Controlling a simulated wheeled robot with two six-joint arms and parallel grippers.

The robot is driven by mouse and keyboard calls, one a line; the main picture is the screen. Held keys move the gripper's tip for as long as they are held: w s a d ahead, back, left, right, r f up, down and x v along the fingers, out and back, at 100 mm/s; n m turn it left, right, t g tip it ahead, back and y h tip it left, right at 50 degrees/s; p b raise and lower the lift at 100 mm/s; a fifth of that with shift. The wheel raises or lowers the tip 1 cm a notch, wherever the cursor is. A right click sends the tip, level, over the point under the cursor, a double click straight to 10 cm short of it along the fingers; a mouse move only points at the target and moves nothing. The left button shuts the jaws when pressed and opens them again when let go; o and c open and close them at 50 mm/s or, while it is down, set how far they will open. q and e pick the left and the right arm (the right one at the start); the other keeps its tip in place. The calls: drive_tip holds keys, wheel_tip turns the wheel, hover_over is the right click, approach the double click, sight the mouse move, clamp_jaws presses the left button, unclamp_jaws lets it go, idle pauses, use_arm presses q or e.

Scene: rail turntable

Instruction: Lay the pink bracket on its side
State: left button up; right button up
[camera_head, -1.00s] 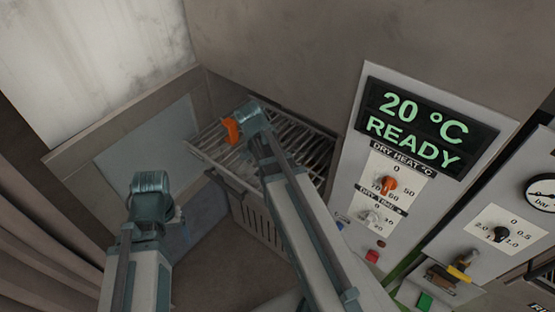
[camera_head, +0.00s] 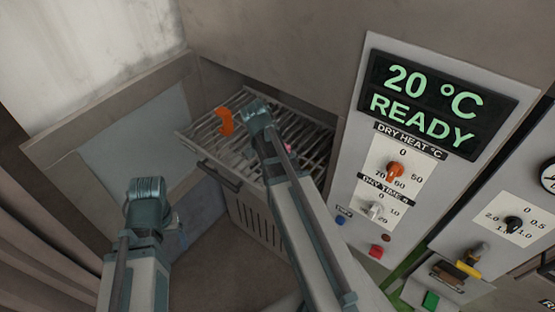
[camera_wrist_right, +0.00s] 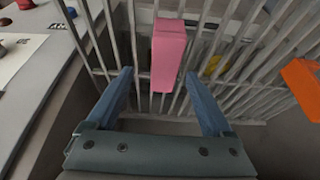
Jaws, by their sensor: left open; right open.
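The pink bracket (camera_wrist_right: 167,55) stands on the wire rack in the right wrist view, appearing as a tall block. In the head view only a small pink part (camera_head: 288,148) shows beside my right arm. My right gripper (camera_wrist_right: 160,88) is open, with its blue fingers on either side of the bracket's near end in the picture; I cannot tell whether they touch it. In the head view my right wrist hides its jaws. My left gripper (camera_head: 147,190) is open and away from the rack, at the lower left; its fingers are mostly hidden.
The wire rack (camera_head: 200,140) has open slots and a dark front handle (camera_head: 218,176). An orange bracket (camera_head: 226,121) stands on its left part. Something yellow (camera_wrist_right: 212,65) shows beyond the bars. A control panel (camera_head: 350,180) with display and knobs stands close on the right.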

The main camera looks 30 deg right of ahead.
drive_tip(key=shift+w+b+x, duration=0.2)
drive_tip(key=shift+b+x, duration=1)
drive_tip(key=shift+x, duration=0.1)
drive_tip(key=shift+w+b+x, duration=0.25)
drive_tip(key=shift+b+x, duration=0.95)
drive_tip(key=shift+x, duration=0.1)
drive_tip(key=shift+r, duration=0.1)
clamp_jaws()
